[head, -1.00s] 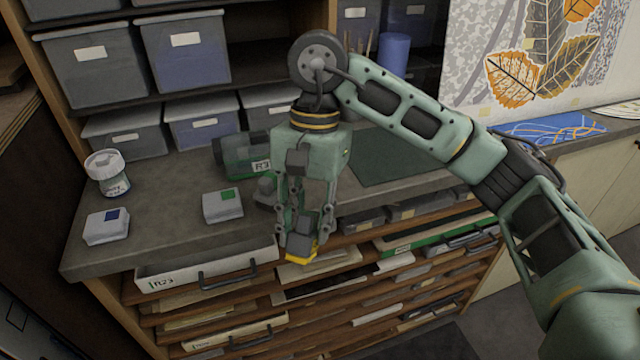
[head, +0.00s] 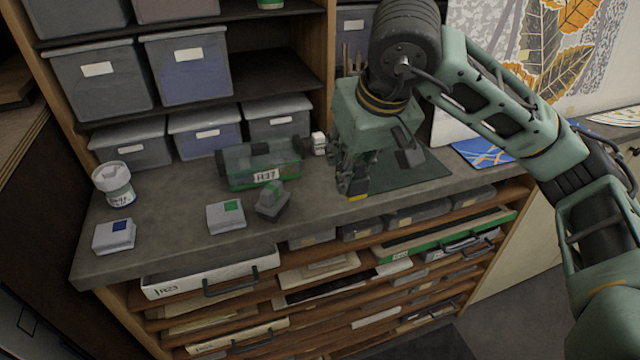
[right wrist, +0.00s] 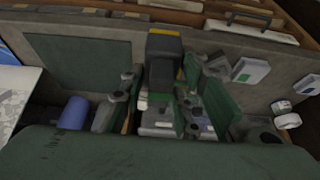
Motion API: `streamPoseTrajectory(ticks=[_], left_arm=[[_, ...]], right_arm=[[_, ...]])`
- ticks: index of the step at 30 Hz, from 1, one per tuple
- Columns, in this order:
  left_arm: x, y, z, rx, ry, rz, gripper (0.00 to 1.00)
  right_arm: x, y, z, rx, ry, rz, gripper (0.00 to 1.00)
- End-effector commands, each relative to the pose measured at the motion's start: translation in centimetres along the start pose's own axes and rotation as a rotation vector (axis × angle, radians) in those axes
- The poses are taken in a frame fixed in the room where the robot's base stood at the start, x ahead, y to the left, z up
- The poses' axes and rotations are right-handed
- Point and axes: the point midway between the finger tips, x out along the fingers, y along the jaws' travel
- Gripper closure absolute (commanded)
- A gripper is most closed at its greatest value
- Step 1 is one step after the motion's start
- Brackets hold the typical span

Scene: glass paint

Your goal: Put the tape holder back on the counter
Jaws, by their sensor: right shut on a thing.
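The tape holder (head: 357,187) appears as a dark block with a yellow lower edge in the head view. My right gripper (head: 352,171) is shut on it, pointing down over the counter (head: 170,185), by the left edge of the green mat. The fingers hide part of it. In the right wrist view the tape holder (right wrist: 164,47) sits between the fingers of my right gripper (right wrist: 164,80), its yellow edge facing away. I cannot tell whether it touches the counter. My left gripper is not in view.
A green transparent case (head: 262,163), a small grey-green object (head: 271,203), a box with a green square (head: 226,218), a box with a blue square (head: 114,237) and a white-lidded jar (head: 114,185) stand on the counter. The green mat (head: 415,172) looks bare. Open drawers jut out below.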

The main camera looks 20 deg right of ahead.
Motion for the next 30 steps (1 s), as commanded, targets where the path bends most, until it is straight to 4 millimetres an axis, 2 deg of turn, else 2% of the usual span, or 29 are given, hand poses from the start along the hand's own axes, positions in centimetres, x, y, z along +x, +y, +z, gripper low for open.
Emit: streamPoseTrajectory(ticks=[9,13,17,25,30], left_arm=[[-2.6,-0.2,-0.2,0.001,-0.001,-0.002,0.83],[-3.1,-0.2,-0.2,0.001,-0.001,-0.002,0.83],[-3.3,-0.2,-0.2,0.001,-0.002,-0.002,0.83],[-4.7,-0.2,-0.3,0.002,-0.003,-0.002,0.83],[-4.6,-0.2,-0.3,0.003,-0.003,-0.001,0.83]], right_arm=[[6.5,-1.8,-4.7,0.003,-0.008,0.0,1.0],[8.2,-2.2,-6.0,0.003,-0.005,-0.001,1.0],[9.1,-2.3,-6.3,0.002,-0.004,0.0,1.0],[12.3,-2.3,-4.9,0.002,-0.006,0.0,1.0],[12.8,-2.3,-4.8,0.002,-0.001,0.0,1.0]])
